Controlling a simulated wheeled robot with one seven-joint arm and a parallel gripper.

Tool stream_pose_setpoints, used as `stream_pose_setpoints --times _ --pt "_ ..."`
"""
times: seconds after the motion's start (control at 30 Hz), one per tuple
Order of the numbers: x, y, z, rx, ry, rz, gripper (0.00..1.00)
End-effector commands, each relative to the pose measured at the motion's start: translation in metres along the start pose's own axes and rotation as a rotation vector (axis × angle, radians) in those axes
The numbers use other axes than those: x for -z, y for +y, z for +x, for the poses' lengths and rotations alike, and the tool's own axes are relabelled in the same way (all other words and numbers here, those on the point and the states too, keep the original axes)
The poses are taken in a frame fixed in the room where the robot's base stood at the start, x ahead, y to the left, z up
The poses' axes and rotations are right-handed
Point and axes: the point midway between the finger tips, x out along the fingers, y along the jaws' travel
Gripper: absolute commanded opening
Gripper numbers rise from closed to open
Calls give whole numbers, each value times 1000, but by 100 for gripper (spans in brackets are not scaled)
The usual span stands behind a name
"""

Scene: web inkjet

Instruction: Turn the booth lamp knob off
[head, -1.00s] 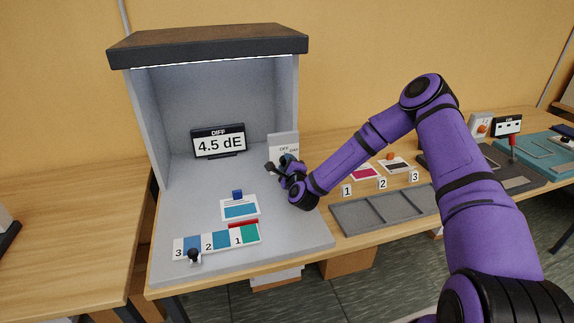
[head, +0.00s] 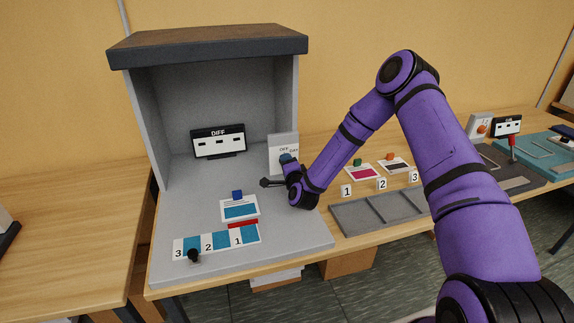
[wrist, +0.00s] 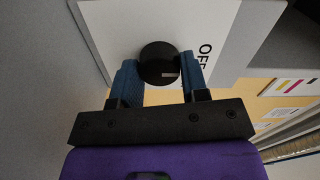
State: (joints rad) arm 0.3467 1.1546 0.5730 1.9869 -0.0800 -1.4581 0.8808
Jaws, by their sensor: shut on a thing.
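The booth (head: 218,100) is a grey box with a dark top at the left, and the light strip under its top is dark. Its switch plate (head: 284,143) is a light panel with "OFF" lettering at the right side. My gripper (head: 287,160) is at the plate. In the wrist view its two blue fingers (wrist: 160,76) are closed on either side of the knob. The knob is mostly hidden in the head view.
A DIFF display (head: 218,141) in the booth shows only dashes. On the booth floor are a blue-patched card (head: 240,209) and a numbered strip (head: 221,241). A grey slotted tray (head: 388,211) and cards stand to the right, below my arm.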

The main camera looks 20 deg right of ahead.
Motion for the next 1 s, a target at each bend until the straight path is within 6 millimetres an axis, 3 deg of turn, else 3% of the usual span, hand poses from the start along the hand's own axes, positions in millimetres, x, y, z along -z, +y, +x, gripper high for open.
stream_pose_setpoints --times 0.47,0.5,0.57,0.87,1.0 --pt "0 1 -1 -3 -1 -13 17" --pt "0 1 -1 -3 -1 -12 50" --pt "0 1 -1 -3 -1 -12 64" --pt "0 0 -1 -1 -1 -11 66" --pt "0 1 -11 -2 -1 -11 66"
